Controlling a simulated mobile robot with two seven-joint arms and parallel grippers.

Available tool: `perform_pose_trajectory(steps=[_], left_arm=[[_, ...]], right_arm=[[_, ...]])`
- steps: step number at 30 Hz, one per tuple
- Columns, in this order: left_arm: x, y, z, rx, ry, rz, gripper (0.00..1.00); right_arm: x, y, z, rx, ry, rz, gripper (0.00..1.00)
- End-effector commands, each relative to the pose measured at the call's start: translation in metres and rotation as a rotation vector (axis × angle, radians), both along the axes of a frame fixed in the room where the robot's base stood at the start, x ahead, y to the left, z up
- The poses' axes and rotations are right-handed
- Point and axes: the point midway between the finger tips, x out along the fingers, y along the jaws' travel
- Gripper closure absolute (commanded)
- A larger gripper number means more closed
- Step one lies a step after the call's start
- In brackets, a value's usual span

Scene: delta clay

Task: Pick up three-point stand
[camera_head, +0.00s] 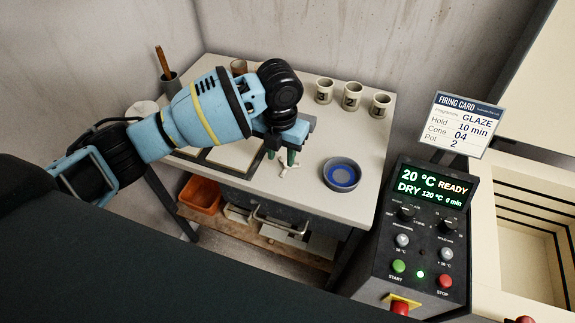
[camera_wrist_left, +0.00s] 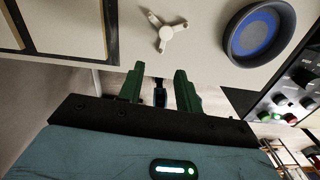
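The three-point stand (camera_head: 289,169) is a small white three-armed piece lying on the light worktable, near its front edge. In the left wrist view the stand (camera_wrist_left: 167,32) lies just beyond the fingertips, with clear tabletop around it. My left gripper (camera_head: 281,156) reaches over the table from the left, close to the stand. Its two green fingers (camera_wrist_left: 157,76) are apart with nothing between them. The stand is not between the fingers, and I see no contact. My right gripper is not in view.
A grey bowl with a blue inside (camera_head: 342,174) stands right of the stand. Dark-framed boards (camera_head: 233,158) lie to the left, partly under my arm. Three marked cups (camera_head: 352,96) stand at the back. The kiln controller (camera_head: 430,230) rises beyond the table's right side.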

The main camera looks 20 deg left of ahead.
Motion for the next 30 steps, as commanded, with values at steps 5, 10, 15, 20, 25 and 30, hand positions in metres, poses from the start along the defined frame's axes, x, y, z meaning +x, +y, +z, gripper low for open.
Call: perform_pose_trajectory(steps=[5,10,15,20,25,30], left_arm=[[0.000,0.000,-0.014,0.001,0.001,0.001,0.65],[0.001,-0.001,-0.021,0.000,0.001,0.002,0.65],[0.006,-0.002,-0.045,0.000,0.003,0.002,0.65],[0.006,-0.002,-0.062,0.000,0.002,0.001,0.65],[0.006,-0.002,-0.066,-0.001,-0.001,0.000,0.65],[0.006,-0.002,-0.066,0.000,-0.001,0.001,0.71]], right_arm=[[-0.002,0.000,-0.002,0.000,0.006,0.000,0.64],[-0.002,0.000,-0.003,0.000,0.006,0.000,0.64],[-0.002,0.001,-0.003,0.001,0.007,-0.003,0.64],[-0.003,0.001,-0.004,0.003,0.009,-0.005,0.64],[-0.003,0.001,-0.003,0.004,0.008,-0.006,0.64],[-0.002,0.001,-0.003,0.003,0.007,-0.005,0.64]])
